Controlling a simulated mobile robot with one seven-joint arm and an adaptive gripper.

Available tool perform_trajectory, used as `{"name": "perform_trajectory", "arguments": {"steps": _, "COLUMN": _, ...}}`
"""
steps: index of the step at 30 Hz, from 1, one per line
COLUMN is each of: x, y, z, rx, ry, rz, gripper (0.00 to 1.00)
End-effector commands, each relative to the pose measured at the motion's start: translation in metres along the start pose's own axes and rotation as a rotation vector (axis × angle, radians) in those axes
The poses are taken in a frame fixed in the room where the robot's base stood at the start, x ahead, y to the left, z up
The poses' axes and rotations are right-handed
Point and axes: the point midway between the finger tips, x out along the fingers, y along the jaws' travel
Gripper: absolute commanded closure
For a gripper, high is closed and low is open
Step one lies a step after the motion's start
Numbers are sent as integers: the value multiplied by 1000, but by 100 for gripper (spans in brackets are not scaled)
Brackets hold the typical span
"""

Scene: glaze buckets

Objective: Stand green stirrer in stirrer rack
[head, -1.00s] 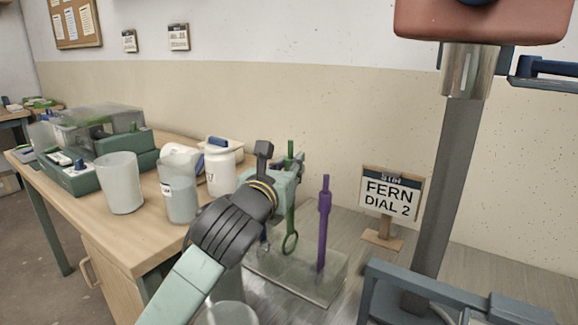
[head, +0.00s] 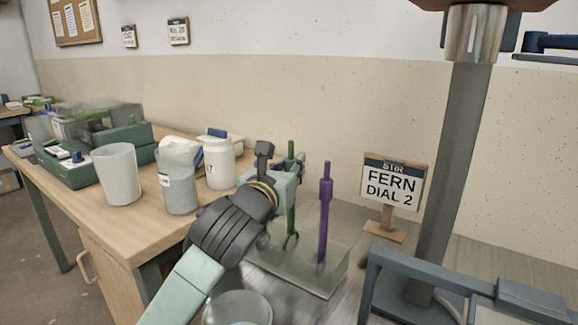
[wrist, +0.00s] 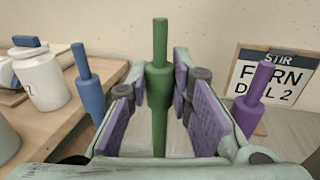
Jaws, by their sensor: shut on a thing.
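The green stirrer (head: 291,218) is upright between the fingers of my gripper (head: 288,180). In the wrist view the green stirrer (wrist: 160,95) has the gripper's purple pads on both sides. Its lower end hangs over the stirrer rack (head: 322,284), a clear, low block on the grey bench. I cannot tell whether the tip touches the rack. A purple stirrer (head: 325,212) stands upright in the rack to the right. A blue stirrer (wrist: 88,85) stands to the left in the wrist view; my gripper mostly hides it in the head view.
A sign (head: 392,187) reading FERN DIAL 2 stands behind right. A grey post (head: 450,170) and blue-grey frame (head: 440,270) are at right. A clear cup (head: 238,308) is at front. Cups and a white jar (head: 218,162) stand on the wooden table at left.

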Motion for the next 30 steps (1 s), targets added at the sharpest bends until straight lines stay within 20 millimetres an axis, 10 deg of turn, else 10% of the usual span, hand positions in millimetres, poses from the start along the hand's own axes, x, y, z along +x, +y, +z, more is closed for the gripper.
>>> {"name": "perform_trajectory", "arguments": {"steps": 27, "x": 0, "y": -1, "z": -20, "rx": 1, "ry": -1, "rz": -1, "gripper": 100}}
{"name": "perform_trajectory", "arguments": {"steps": 28, "x": 0, "y": 0, "z": -20, "rx": 1, "ry": -1, "rz": -1, "gripper": 80}}
{"name": "perform_trajectory", "arguments": {"steps": 30, "x": 0, "y": 0, "z": -20, "rx": 0, "ry": -1, "rz": -1, "gripper": 75}}
